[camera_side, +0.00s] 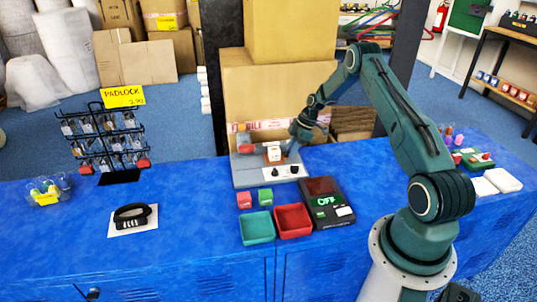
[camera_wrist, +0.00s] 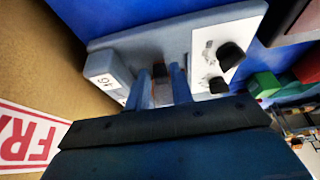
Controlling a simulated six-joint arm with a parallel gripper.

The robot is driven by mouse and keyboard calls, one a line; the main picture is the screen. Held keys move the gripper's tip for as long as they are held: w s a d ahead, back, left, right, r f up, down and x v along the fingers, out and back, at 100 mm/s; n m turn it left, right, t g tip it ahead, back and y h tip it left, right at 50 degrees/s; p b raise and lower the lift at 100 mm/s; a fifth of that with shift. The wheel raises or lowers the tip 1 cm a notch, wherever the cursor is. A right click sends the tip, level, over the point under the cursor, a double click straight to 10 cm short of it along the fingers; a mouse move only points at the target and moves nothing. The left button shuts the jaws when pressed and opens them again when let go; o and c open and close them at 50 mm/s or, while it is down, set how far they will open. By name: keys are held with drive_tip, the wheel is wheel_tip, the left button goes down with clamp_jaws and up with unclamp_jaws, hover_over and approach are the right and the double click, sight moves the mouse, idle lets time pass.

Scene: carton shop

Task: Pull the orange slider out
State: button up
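The grey slider fixture (camera_side: 243,178) stands at the back of the blue bench, with a white panel (camera_side: 286,172) and dark knobs on its front. In the side view a small white-faced block with orange (camera_side: 274,154) sits on it. My gripper (camera_side: 291,150) reaches down at the fixture from the back right. In the wrist view my two blue fingers (camera_wrist: 160,82) are apart at the fixture, and a small orange-brown part (camera_wrist: 162,94), likely the slider, shows between them. Whether they press on it cannot be told.
Cardboard boxes (camera_side: 275,90) stand close behind the fixture. A dark device reading OFF (camera_side: 326,203), a red tray (camera_side: 293,221) and a green tray (camera_side: 257,228) are in front. A padlock rack (camera_side: 105,140) is at left. The bench between rack and fixture is mostly clear.

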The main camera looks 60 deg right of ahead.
drive_tip(key=shift+o, duration=1.1)
drive_tip(key=shift+w, duration=0.1)
drive_tip(key=v, duration=1.4)
drive_tip(key=shift+a, duration=0.1)
